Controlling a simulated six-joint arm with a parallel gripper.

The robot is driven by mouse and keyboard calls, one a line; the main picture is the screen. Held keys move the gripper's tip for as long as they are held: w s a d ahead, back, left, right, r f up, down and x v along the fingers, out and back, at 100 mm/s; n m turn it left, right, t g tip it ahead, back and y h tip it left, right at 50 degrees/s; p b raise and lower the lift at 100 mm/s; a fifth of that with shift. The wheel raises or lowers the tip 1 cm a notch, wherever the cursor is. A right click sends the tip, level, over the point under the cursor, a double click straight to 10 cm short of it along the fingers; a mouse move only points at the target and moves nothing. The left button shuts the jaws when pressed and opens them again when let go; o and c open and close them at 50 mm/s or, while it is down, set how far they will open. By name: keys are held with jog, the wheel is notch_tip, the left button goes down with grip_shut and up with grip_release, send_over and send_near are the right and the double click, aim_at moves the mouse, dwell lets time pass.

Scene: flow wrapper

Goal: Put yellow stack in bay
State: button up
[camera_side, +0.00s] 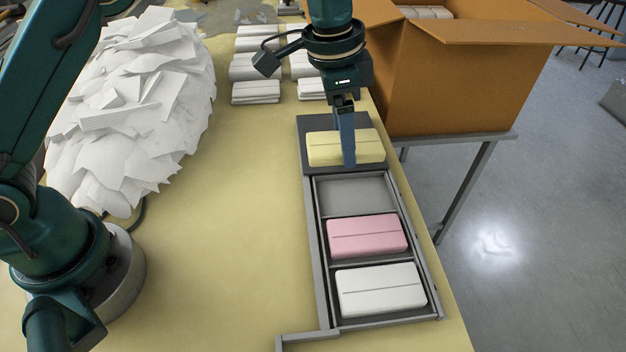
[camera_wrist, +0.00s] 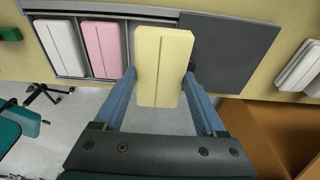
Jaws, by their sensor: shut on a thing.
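The yellow stack (camera_side: 326,149) is a flat pale-yellow block over the dark grey pad at the far end of the tray. My gripper (camera_side: 348,160) is shut on it, one blue finger in front of its near side. In the wrist view the yellow stack (camera_wrist: 163,68) sits between both fingers of my gripper (camera_wrist: 160,80). I cannot tell whether it touches the pad. The grey tray (camera_side: 311,250) has an empty bay (camera_side: 356,195) next to the pad. The pink stack (camera_side: 367,237) fills the middle bay and the white stack (camera_side: 381,289) the nearest bay.
A large open cardboard box (camera_side: 440,90) stands right of the pad. Several white stacks (camera_side: 256,91) lie behind it on the yellow table. A big heap of white sheets (camera_side: 135,110) is at the left. The table between heap and tray is clear.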

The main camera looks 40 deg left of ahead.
aim_at(359, 150)
jog(key=d+f, duration=0.1)
jog(key=d, duration=0.1)
jog(key=shift+d+f, duration=0.35)
jog(key=shift+f, duration=1.95)
jog(key=shift+f, duration=0.1)
jog(key=shift+f, duration=0.5)
jog(key=o, duration=1.2)
jog(key=shift+c, duration=0.2)
